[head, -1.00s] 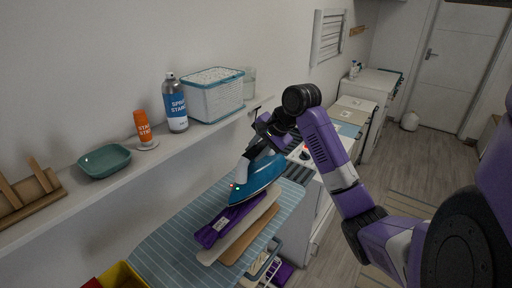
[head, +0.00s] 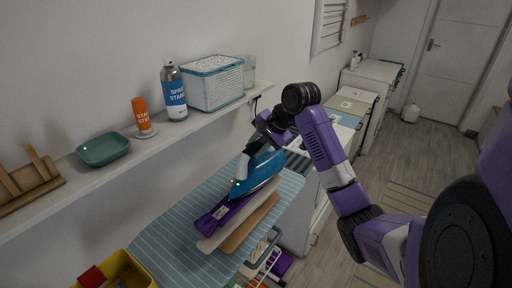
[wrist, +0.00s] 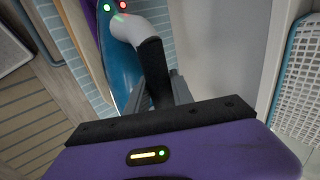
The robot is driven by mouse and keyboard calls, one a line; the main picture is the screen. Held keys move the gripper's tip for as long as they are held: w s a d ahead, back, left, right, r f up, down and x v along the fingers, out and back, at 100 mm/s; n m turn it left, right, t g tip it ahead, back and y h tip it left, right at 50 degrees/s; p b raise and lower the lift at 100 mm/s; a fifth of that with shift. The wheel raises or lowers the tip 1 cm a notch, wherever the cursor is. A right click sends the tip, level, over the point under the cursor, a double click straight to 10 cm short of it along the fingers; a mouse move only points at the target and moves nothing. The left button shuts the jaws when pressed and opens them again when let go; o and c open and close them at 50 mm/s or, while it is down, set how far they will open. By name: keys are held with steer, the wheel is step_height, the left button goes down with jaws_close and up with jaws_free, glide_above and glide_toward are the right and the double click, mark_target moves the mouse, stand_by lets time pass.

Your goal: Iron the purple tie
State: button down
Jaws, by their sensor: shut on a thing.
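The purple tie (head: 222,211) lies lengthwise on the blue striped ironing board (head: 175,238), its near end showing and its far part hidden under the iron. The teal iron (head: 258,175) with a white handle is over the tie; whether its soleplate touches the cloth I cannot tell. My gripper (head: 262,140) is shut on the iron's handle from the far side. In the wrist view the fingers (wrist: 158,92) close around the dark part of the handle, and the iron (wrist: 118,62) shows red and green lights. A purple strip of tie (wrist: 91,12) shows beside it.
A cream tie (head: 222,234) and a tan tie (head: 247,226) lie right beside the purple one. The wall shelf (head: 205,122) holds a spray can (head: 174,93), a basket (head: 213,84), an orange bottle (head: 141,114) and a teal dish (head: 103,149). A yellow bin (head: 122,270) stands at the near end.

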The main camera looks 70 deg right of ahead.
mark_target(249, 155)
steer(key=shift+f, duration=0.45)
stand_by(0.5)
steer(key=shift+w+a+f+p, duration=0.1)
steer(key=shift+w+a+p, duration=0.15)
steer(key=shift+a+p, duration=0.5)
steer(key=shift+w+a+r+p, duration=0.1)
steer(key=shift+w+a+p, duration=0.1)
steer(key=shift+a, duration=0.9)
steer(key=shift+w+a+f+p, duration=0.1)
steer(key=shift+w+a+p, duration=0.15)
steer(key=shift+a+p, duration=0.5)
steer(key=shift+a, duration=0.35)
steer(key=shift+d, duration=0.2)
steer(key=shift+s+d, duration=0.25)
steer(key=shift+d, duration=0.65)
steer(key=shift+s+d, duration=0.2)
steer(key=shift+d, duration=0.65)
steer(key=shift+s+d, duration=0.25)
steer(key=shift+d, duration=0.85)
